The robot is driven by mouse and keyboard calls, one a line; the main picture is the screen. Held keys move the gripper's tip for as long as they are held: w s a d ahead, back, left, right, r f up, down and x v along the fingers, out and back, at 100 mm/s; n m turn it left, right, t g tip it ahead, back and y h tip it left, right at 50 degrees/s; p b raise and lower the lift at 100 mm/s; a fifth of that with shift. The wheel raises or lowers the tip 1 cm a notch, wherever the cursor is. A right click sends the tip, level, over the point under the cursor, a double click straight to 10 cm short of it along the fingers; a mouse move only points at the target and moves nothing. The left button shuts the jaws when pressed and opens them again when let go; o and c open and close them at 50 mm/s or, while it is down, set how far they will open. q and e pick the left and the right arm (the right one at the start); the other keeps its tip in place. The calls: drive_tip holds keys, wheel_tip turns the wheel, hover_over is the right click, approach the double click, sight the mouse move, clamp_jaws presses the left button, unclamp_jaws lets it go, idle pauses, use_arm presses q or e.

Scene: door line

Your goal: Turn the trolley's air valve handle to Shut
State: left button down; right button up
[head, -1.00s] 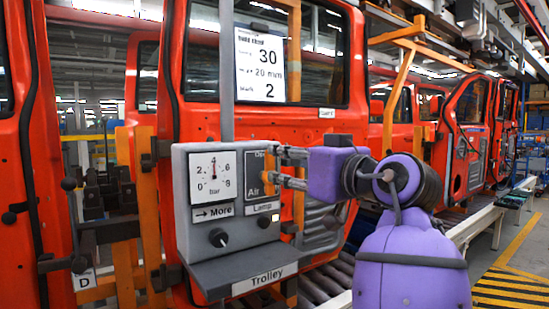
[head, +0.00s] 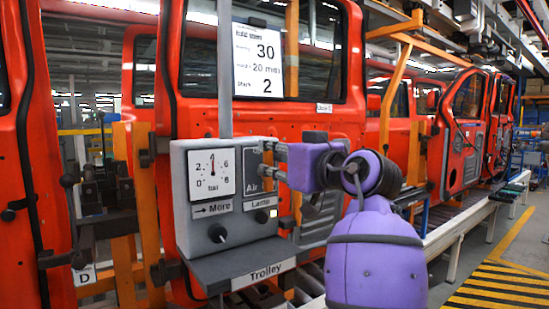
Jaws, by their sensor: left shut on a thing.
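The trolley's grey control box (head: 182,215) stands in front of a red door. Its dark air valve plate (head: 251,163), marked "Air", is right of the pressure gauge (head: 212,175). The orange valve handle (head: 268,157) looks roughly upright on that plate, partly covered by my fingers. My left gripper (head: 273,162) comes at it from the right and is shut on the handle. Its purple wrist hides the area to the right. The plate's position lettering is mostly covered and cannot be read. My right gripper is not in view.
A grey shelf marked "Trolley" (head: 225,272) juts out underneath. A paper sheet (head: 258,62) is on the door window. Yellow-striped floor (head: 500,285) lies at right.

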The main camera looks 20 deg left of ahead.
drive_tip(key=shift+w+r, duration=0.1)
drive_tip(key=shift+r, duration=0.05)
use_arm(q)
drive_tip(key=shift+w+d+r+m+p, duration=0.1)
drive_tip(key=shift+r+m+p, duration=0.15)
drive_tip(key=shift+m+p, duration=0.3)
drive_tip(key=shift+w+d+r+m+p, duration=0.1)
drive_tip(key=shift+d+r+m+p, duration=0.05)
drive_tip(key=shift+m+p, duration=0.6)
drive_tip(key=shift+w+d+f+m+p, duration=0.45)
drive_tip(key=shift+f+m, duration=0.3)
drive_tip(key=shift+m, duration=1.8)
drive_tip(key=shift+w+d+f+m+p, duration=0.2)
drive_tip(key=shift+w+f+m+p, duration=0.45)
drive_tip(key=shift+m, duration=1.95)
drive_tip(key=shift+w+d+f+m+p, duration=0.35)
drive_tip(key=shift+f+m, duration=0.55)
drive_tip(key=shift+m, duration=1.65)
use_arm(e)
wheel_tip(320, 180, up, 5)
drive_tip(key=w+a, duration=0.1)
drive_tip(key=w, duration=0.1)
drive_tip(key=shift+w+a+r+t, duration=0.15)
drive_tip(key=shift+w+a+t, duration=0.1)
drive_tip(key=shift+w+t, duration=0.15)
use_arm(q)
drive_tip(key=shift+f, duration=0.1)
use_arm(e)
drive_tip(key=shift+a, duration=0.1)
